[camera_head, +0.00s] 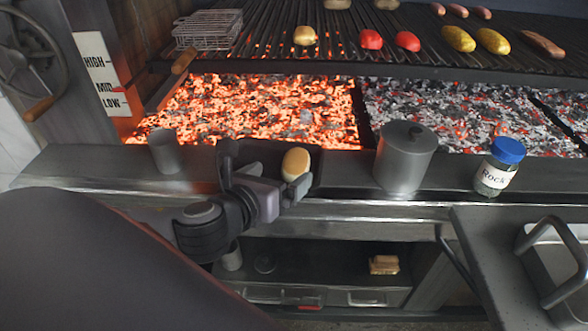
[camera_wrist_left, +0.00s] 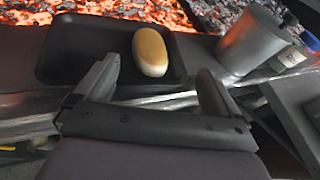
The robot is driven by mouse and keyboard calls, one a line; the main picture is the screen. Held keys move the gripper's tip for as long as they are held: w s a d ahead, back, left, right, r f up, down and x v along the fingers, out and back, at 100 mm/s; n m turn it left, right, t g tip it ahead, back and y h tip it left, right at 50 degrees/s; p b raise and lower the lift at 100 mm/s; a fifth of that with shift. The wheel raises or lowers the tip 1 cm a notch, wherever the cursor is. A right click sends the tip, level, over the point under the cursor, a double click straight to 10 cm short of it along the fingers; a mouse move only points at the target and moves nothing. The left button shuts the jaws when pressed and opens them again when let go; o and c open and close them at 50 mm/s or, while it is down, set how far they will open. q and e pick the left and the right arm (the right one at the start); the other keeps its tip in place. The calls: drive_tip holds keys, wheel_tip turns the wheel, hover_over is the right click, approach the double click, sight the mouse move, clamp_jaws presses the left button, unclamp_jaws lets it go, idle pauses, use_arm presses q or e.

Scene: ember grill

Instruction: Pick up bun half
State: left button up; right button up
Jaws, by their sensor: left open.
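A bun half (camera_head: 296,164), golden on top and pale at its lower edge, lies on a dark tray (camera_head: 230,150) on the grill's front ledge. In the left wrist view the bun half (camera_wrist_left: 151,52) lies in the right part of the tray (camera_wrist_left: 72,60). My left gripper (camera_head: 268,180) is open and empty at the near side of the tray. In the left wrist view its fingers (camera_wrist_left: 155,80) point toward the bun half, which lies ahead of the gap and apart from both fingers. My right gripper does not show.
Hot coals (camera_head: 270,110) glow behind the ledge. A lidded metal pot (camera_head: 405,160) stands right of the tray, then a blue-lidded jar (camera_head: 496,170). A metal cup (camera_head: 164,152) stands to the left. A grate (camera_head: 340,35) above the coals holds several foods.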

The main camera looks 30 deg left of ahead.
sight(289, 168)
use_arm(q)
drive_tip(key=shift+w+a+f+m+b, duration=0.25)
drive_tip(key=shift+f+m+b, duration=0.05)
drive_tip(key=shift+f+b, duration=0.3)
drive_tip(key=shift+w+a+f+m+b, duration=0.2)
drive_tip(key=shift+a+f+m+b, duration=0.1)
drive_tip(key=shift+f+b, duration=0.2)
drive_tip(key=shift+w+a+f, duration=0.1)
drive_tip(key=shift+w, duration=0.35)
drive_tip(key=shift+x, duration=3.1)
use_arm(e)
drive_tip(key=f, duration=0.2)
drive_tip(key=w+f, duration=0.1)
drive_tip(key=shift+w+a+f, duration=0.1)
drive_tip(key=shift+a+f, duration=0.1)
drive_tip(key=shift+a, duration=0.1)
use_arm(q)
drive_tip(key=c, duration=1.5)
